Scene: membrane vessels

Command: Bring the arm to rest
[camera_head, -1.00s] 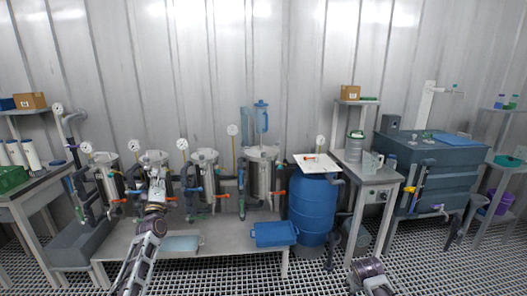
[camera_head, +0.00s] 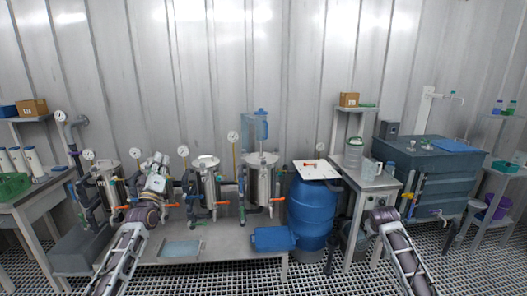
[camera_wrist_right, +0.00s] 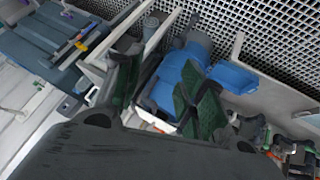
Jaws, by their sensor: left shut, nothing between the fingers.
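My left gripper (camera_head: 157,162) is in front of the second membrane vessel from the left and covers most of it. It is shut with nothing in it; whether it touches the vessel cannot be told. My right arm (camera_head: 400,250) reaches in from the lower right, its end in front of the small table's leg. My right gripper shows in the right wrist view (camera_wrist_right: 163,95), its two dark fingers apart and empty, with the blue barrel (camera_wrist_right: 185,75) beyond them. Other steel vessels (camera_head: 207,180) stand upright in the row.
A bench (camera_head: 222,240) holds a blue tray (camera_head: 273,239). The blue barrel (camera_head: 312,212) has a white board (camera_head: 317,170) on top. A small table (camera_head: 368,180) carries a jar and jug. A dark tank (camera_head: 425,165) stands at right. Grated floor is free in front.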

